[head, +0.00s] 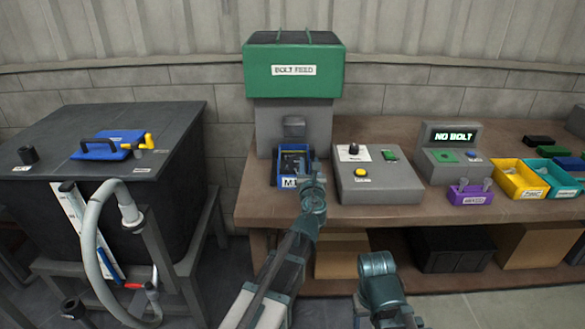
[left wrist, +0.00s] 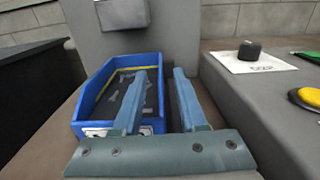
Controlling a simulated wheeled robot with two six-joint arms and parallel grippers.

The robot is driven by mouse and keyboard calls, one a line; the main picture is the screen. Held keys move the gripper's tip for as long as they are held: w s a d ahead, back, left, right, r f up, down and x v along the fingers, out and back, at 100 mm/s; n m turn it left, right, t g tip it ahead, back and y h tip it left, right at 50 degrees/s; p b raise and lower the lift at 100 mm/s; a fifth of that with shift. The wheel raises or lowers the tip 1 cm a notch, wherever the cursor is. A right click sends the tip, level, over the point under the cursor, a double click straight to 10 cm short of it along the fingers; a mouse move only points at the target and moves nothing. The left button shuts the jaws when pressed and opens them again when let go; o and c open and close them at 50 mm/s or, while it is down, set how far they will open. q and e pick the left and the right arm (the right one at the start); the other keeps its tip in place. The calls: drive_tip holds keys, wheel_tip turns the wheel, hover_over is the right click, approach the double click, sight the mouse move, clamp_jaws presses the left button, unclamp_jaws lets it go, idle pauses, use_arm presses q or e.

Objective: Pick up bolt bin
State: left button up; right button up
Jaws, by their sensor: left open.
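The bolt bin is a small blue open-topped bin (head: 285,180) with a white label, standing on the bench under the bolt feed machine (head: 293,70). In the left wrist view the blue bin (left wrist: 92,92) has dark contents with several grey pieces. My left gripper (head: 313,170) is at the bin's right side. Its fingers (left wrist: 160,75) are open; the left finger is over the bin's inside and the right finger is outside its right wall. The right wall is partly hidden by the left finger. My right arm's end shows low in the head view, but its jaws cannot be made out.
A grey control box (head: 375,180) with a yellow button stands close right of the bin. A dark tank (head: 100,190) stands left, apart from the bench.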

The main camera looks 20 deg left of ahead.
use_arm(q)
drive_tip(key=x, duration=0.2)
drive_tip(key=shift+w, duration=0.3)
drive_tip(key=shift+s, duration=0.1)
drive_tip(key=shift+c, duration=0.4)
clamp_jaws()
idle(0.6)
